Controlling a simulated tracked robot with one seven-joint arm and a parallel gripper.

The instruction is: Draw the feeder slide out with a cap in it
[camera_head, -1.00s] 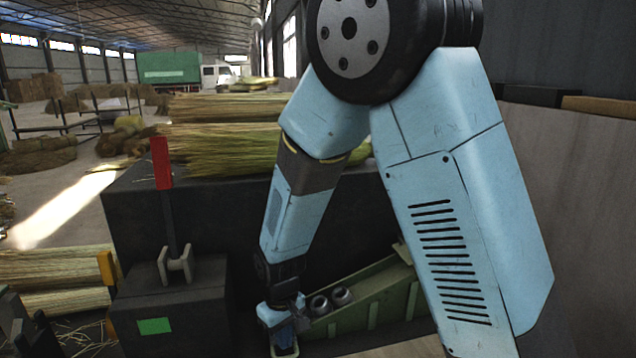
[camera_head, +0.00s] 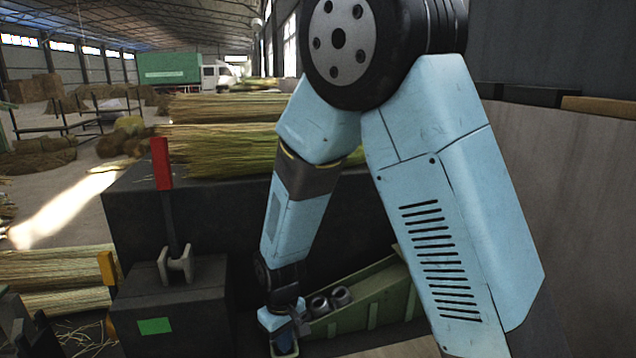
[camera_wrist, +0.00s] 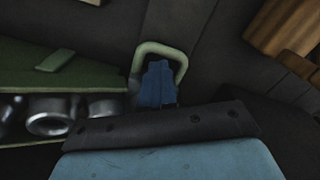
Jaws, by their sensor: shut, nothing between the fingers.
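The green feeder (camera_head: 375,300) is a sloping trough low beside my arm, and several grey metal caps (camera_head: 341,296) lie in its lower end. In the wrist view the caps (camera_wrist: 50,115) sit in a row at the left, under the green feeder edge (camera_wrist: 30,65). A pale green loop handle (camera_wrist: 160,47), seemingly the slide's, stands at the feeder's end. My gripper (camera_wrist: 157,80) has its blue fingers together within the loop's outline, with nothing between them. I cannot tell whether they touch the loop. In the head view my gripper (camera_head: 284,340) is at the feeder's lower end. The slide's pocket is hidden.
A dark box (camera_head: 170,305) with a red-handled lever (camera_head: 162,165) and a green patch stands left of my gripper. A dark bench (camera_head: 225,215) bearing broom straw (camera_head: 220,148) is behind. In the wrist view, wooden pieces (camera_wrist: 285,30) lie at the upper right.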

